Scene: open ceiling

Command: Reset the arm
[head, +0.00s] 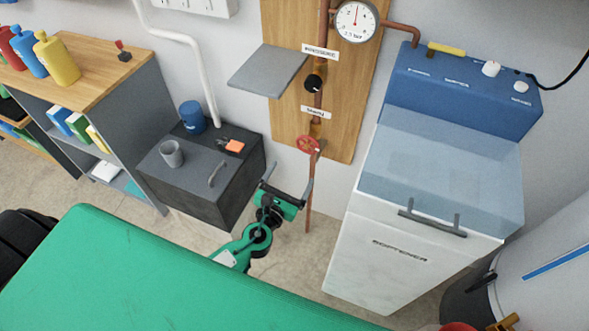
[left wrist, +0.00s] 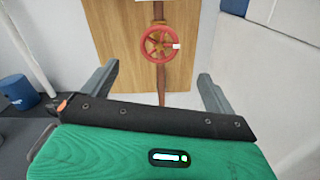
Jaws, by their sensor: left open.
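My left arm is green and reaches up from the lower middle of the head view. Its gripper (head: 289,184) is open and empty, with the two grey fingers spread apart. It points toward the red valve wheel (head: 308,144) on the copper pipe (head: 309,205). In the left wrist view the red wheel (left wrist: 158,44) shows between and beyond the fingertips, with a gap, so the fingers do not touch it. A small white tag is on the wheel's right side. My right gripper does not show in either view.
A dark cabinet (head: 225,200) with a cup (head: 171,153) and blue container (head: 193,117) stands left of the gripper. A white softener (head: 373,250) with a clear lid stands right. A grey shelf (head: 268,71) juts from the wall. A pressure gauge (head: 356,22) is above.

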